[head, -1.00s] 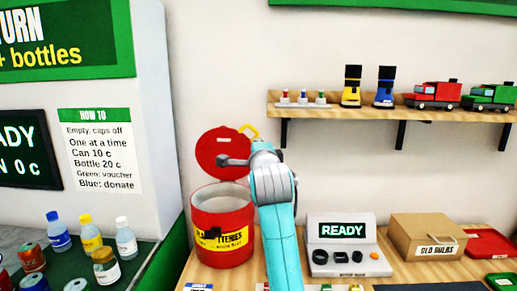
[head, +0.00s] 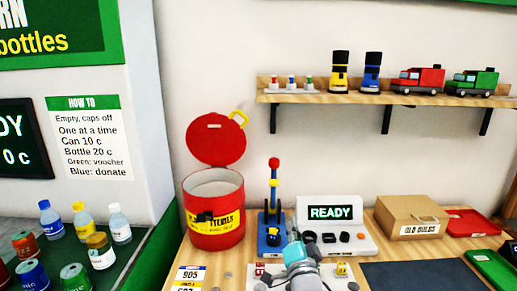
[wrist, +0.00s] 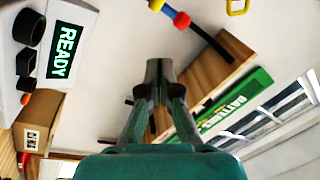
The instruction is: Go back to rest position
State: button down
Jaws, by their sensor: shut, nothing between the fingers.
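My gripper (wrist: 158,72) shows in the wrist view with its two grey fingers together and nothing between them. It points up in that picture, toward the wall and the shelf, and touches nothing that I can see. In the head view, my arm is low at the bottom middle, over the front of the wooden counter (head: 385,243). The fingers cannot be made out there.
A red battery bin (head: 222,232) with its lid up stands left of my arm. A blue stand with a red-topped post (head: 274,185), a READY device (head: 362,232) and a cardboard box (head: 410,205) stand behind. A wall shelf (head: 400,98) holds toys.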

jog(key=s+d+f+n, duration=0.1)
jog(key=s+f, duration=0.2)
jog(key=s, duration=0.1)
jog(key=s+d+f+n, duration=0.1)
jog(key=s+d+f, duration=0.1)
jog(key=s+f, duration=0.2)
jog(key=s+d+f+n, duration=0.2)
jog(key=s+f, duration=0.1)
jog(key=s, duration=0.2)
jog(key=shift+d+f+h, duration=0.25)
jog(key=shift+f+h, duration=0.1)
jog(key=shift+h, duration=0.05)
jog(key=s+d+f+n+g, duration=0.1)
jog(key=s+f, duration=0.4)
jog(key=s, duration=0.3)
jog(key=s+d+f+n+g, duration=0.1)
jog(key=s+f+n, duration=0.1)
jog(key=s+f, duration=0.45)
jog(key=s+d+r+n+g, duration=0.1)
jog(key=s+d+n+g, duration=0.1)
jog(key=s, duration=2.4)
jog(key=shift+s+r+n+g+h, duration=0.2)
jog(key=shift+s+n+g+h, duration=0.1)
jog(key=shift+s+g+h, duration=0.15)
